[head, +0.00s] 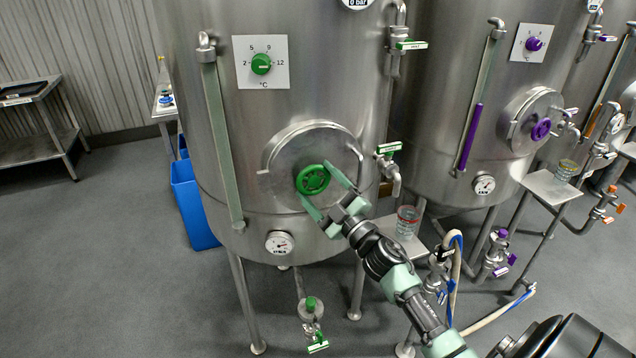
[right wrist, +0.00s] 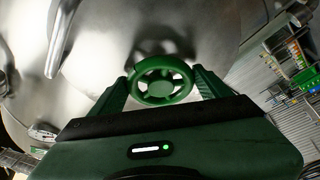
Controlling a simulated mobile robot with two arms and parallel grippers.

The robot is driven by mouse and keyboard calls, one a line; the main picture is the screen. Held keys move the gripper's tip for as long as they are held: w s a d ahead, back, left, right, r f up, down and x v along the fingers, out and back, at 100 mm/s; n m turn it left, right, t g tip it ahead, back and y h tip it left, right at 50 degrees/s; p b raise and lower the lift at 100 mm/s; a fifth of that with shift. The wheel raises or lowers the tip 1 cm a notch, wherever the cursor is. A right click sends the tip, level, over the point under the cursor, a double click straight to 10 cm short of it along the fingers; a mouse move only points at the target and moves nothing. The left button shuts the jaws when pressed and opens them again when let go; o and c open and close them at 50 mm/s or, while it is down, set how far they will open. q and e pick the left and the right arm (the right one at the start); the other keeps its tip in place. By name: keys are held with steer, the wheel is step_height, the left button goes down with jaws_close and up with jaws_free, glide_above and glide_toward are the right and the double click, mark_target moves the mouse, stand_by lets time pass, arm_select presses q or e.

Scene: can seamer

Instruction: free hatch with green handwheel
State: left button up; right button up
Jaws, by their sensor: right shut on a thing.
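The green handwheel (head: 312,179) sits at the middle of the round steel hatch (head: 283,152), low on the front of the nearest tank. The hatch lies flat against the tank. My right gripper (head: 318,190) reaches in from the lower right, with one finger on each side of the handwheel. In the right wrist view the handwheel (right wrist: 160,81) is between the two fingers, and the gripper (right wrist: 162,88) is shut on its rim. My left gripper is in neither view.
A green dial (head: 261,64) and a gauge (head: 280,243) are on the same tank. Green-tagged valves (head: 389,150) stick out at its right side. A small shelf (head: 385,228) with a can stands right of my right gripper. A blue bin (head: 190,205) is at left.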

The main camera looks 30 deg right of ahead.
stand_by(0.4)
steer(key=o, duration=1.4)
steer(key=shift+c, duration=0.2)
steer(key=b+v, duration=0.2)
steer(key=v, duration=0.6)
steer(key=shift+b, duration=0.4)
